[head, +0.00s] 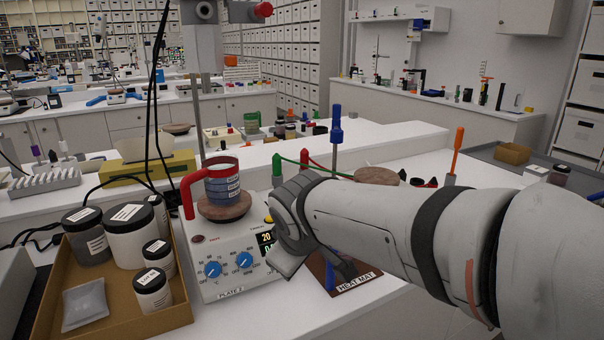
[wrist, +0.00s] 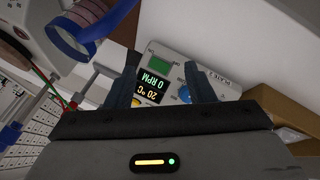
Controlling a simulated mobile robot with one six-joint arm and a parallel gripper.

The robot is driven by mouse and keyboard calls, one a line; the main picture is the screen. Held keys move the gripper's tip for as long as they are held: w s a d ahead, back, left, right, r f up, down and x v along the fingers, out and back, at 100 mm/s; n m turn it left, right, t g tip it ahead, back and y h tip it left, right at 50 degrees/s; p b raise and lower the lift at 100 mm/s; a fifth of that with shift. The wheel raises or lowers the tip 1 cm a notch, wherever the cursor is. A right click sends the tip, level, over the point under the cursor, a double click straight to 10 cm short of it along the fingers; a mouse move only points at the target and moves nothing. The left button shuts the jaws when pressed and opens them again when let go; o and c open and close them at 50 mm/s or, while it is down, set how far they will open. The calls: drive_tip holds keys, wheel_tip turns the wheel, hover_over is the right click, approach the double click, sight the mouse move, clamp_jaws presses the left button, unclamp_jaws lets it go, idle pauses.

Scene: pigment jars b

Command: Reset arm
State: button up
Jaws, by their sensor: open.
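My arm reaches in from the right in the head view, and its wrist end hangs in front of the right part of the hot plate marked PLATE 2 (head: 228,262). In the wrist view my gripper (wrist: 163,82) is open, its two dark fingers apart with nothing held between them. Beyond the fingers the wrist view shows the hot plate's panel (wrist: 172,68), turned over, with its display reading 20 °C and 0 RPM. In the head view the fingers cannot be made out clearly.
A brown tray (head: 178,318) of several jars stands at left. A mat labelled HEAT MAT (head: 357,282) lies under my arm. Cables and a thin upright rod stand behind.

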drive_tip(key=s+d+f+m+g+p, duration=0.1)
drive_tip(key=s+d+m+g+p, duration=0.1)
drive_tip(key=s+d+m, duration=0.3)
drive_tip(key=s+d+f+m+g+h+p, duration=0.1)
drive_tip(key=s+d+m+p, duration=0.2)
drive_tip(key=d, duration=1.1)
drive_tip(key=s+m, duration=0.3)
drive_tip(key=s, duration=0.3)
drive_tip(key=shift+f+g, duration=0.25)
drive_tip(key=shift+g, duration=0.15)
drive_tip(key=shift+d, duration=0.1)
drive_tip(key=shift+c, duration=0.3)
